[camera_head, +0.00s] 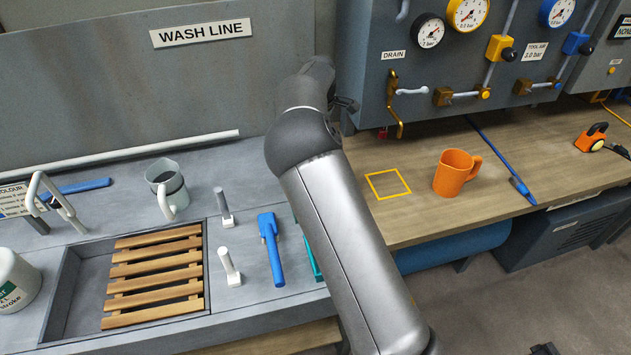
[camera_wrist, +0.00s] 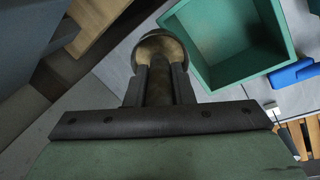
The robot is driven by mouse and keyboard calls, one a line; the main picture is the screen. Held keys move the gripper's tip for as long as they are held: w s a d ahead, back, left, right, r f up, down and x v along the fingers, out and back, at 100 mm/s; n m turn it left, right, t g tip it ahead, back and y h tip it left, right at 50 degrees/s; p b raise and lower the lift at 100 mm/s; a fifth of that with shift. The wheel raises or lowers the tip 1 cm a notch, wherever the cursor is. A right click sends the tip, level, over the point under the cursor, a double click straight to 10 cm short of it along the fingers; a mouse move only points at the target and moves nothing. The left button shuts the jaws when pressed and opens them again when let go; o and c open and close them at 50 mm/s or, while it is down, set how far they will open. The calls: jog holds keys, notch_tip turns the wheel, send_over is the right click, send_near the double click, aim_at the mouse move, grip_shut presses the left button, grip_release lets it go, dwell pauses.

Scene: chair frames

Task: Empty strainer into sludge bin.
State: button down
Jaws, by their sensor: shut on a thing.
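My gripper (camera_wrist: 159,75) is shut on a round metal piece with a brownish inside, which looks like the strainer (camera_wrist: 160,46). Its handle runs back between the fingers. I cannot make out any contents. In the wrist view the strainer is just left of a teal open box, likely the sludge bin (camera_wrist: 192,52). The inside of the bin that shows looks empty. In the head view only a teal sliver of the bin (camera_head: 311,262) shows beside my arm, and my arm hides the strainer and most of my gripper.
A blue-handled tool (camera_head: 271,250) lies left of the bin. A sink with a wooden slatted rack (camera_head: 155,275), a grey mug (camera_head: 168,188) and two upright pegs stand further left. An orange mug (camera_head: 455,173) and a yellow-outlined square (camera_head: 388,184) are on the right wooden bench, under a gauge panel (camera_head: 455,75).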

jog(key=shift+s+a+b, duration=0.25)
jog(key=shift+s+b, duration=0.3)
jog(key=shift+s, duration=0.3)
jog(key=shift+s+a+b, duration=0.2)
jog(key=shift+s+b, duration=0.35)
jog(key=shift+s, duration=0.35)
jog(key=shift+s+a+b, duration=0.25)
jog(key=shift+s+b, duration=0.3)
jog(key=shift+s, duration=0.3)
jog(key=shift+s+f, duration=0.1)
jog(key=shift+s, duration=0.1)
jog(key=shift+s+a+f+t, duration=0.15)
jog(key=shift+s+f+t, duration=0.15)
jog(key=shift+s+f, duration=0.5)
jog(key=shift+w+r, duration=0.1)
jog(key=shift+w, duration=0.85)
